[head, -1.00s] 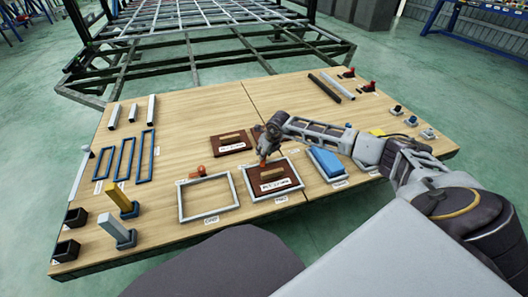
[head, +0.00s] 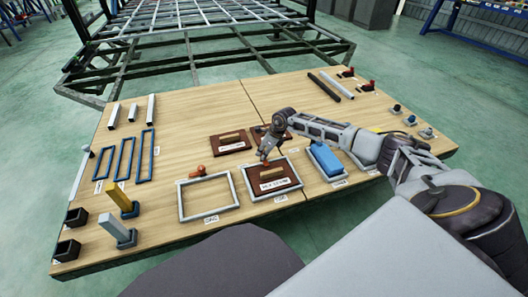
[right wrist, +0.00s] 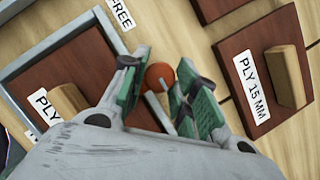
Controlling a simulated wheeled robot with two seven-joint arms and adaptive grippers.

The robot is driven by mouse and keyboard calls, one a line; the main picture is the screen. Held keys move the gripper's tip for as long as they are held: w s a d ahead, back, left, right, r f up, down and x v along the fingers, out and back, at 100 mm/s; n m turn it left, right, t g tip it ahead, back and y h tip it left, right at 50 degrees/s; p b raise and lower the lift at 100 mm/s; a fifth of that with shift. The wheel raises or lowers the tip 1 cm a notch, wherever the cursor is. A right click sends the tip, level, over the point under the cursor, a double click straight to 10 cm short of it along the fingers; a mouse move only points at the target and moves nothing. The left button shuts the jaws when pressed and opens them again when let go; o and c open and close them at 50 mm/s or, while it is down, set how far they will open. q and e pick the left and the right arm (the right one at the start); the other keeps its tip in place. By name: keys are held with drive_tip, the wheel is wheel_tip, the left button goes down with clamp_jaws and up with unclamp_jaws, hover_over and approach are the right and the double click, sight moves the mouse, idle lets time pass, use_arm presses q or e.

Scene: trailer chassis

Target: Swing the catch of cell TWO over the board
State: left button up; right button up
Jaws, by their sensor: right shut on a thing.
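Cell TWO is a light grey frame (head: 278,193) near the table's front middle. A dark brown board (head: 291,171) with a wooden grip block and a white label lies inside it. The catch of cell TWO has an orange knob (head: 263,162) at the frame's far edge. My right gripper (head: 264,156) is shut on this catch from above. In the right wrist view the round orange knob (right wrist: 160,77) sits between the green-padded fingers, and the board (right wrist: 85,75) is at left. The catch's arm is mostly hidden, so its exact angle is unclear. My left gripper is out of view.
An empty grey frame (head: 210,214) with its own orange-knobbed catch (head: 198,171) stands to the left. Loose brown boards (head: 232,148) lie behind. A frame with a blue block (head: 326,159) is at right. Yellow and grey posts (head: 118,196) stand at front left.

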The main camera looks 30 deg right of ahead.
idle(0.5)
drive_tip(key=o, duration=1)
drive_tip(key=shift+v, duration=6)
drive_tip(key=shift+s+f, duration=0.1)
